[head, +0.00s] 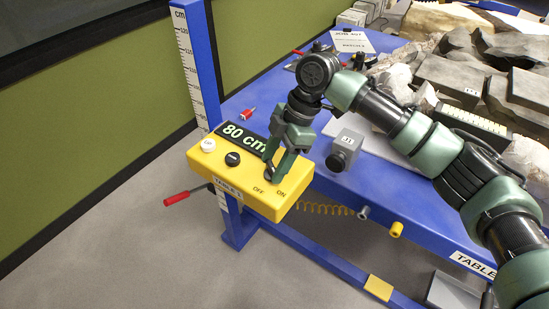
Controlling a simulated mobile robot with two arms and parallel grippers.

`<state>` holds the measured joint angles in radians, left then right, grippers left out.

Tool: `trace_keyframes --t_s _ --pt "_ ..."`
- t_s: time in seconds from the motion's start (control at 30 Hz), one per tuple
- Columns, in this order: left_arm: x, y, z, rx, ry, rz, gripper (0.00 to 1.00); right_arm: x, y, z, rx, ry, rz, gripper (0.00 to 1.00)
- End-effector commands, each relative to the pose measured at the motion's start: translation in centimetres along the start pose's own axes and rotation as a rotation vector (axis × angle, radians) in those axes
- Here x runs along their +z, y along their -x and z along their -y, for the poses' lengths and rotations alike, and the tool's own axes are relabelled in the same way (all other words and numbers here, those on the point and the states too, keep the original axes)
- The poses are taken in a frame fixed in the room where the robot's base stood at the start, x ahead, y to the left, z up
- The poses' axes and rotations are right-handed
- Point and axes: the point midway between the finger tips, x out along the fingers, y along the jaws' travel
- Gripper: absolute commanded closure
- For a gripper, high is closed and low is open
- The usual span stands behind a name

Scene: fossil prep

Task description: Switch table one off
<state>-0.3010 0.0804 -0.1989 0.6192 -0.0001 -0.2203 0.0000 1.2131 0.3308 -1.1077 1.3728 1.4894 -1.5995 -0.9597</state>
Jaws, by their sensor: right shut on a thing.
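A yellow control box (228,184) labelled "TABLE 1" is fixed at the blue table's front corner. Its dark display (241,137) reads "80 cm". A white button (208,145) and a black button (232,159) sit on its top face. "OFF" and "ON" are printed near its front edge on the right. My right gripper (273,171) points down at the box just behind these words, its jaws shut on a small switch lever that the fingers mostly hide. I cannot tell which way the lever leans. My left gripper is not in view.
The blue table (375,195) carries a grey box marked "J1" (345,150), a red-handled tool (249,115), and large rocks at the back right. A blue post with a cm scale (196,65) stands behind the control box. A red handle (177,199) sticks out left.

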Motion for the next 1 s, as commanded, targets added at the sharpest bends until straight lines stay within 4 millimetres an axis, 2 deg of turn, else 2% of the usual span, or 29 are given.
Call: trace_keyframes --t_s 0.03,0.7,1.0 --pt "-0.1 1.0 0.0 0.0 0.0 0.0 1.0 -0.2 0.5 0.1 0.01 -0.024 -0.002 0.9" --pt "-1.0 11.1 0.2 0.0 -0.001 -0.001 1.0 -0.5 0.7 0.4 0.236 -0.572 -0.003 0.9" --pt "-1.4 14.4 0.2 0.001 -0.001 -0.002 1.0 -0.5 0.5 0.5 0.322 -0.777 -0.002 0.9"
